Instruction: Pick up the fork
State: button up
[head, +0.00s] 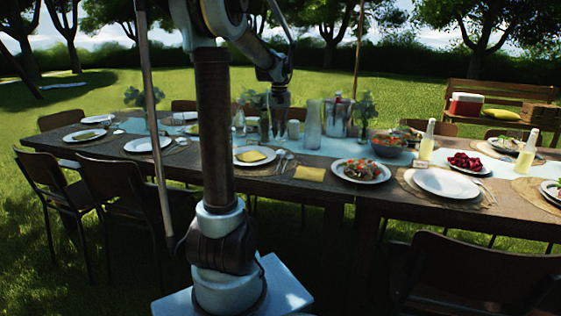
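Thin cutlery (287,163) lies on the table just right of a white plate (241,161) with a yellow napkin on it. More thin cutlery (488,192) lies right of the large white plate (447,183). The pieces are too small to tell which is a fork. My gripper (279,136) points down above the middle of the table, up and to the left of a tall glass vase. Its fingers look close together, but whether they are open or shut is unclear. I see nothing clearly held.
The long table (330,189) carries a metal bucket (337,117), a glass vase (312,125), a salad plate (360,171), a bowl (388,146) and bottles (427,140). A folded yellow napkin (309,173) lies near the front edge. Chairs (65,195) line the near side.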

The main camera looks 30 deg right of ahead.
aim_at(278, 166)
jog(key=f, duration=1.4)
jog(key=shift+w+a+f, duration=0.1)
jog(key=shift+a+f, duration=0.1)
jog(key=shift+f, duration=0.15)
grip_shut()
jog(key=shift+r, duration=0.15)
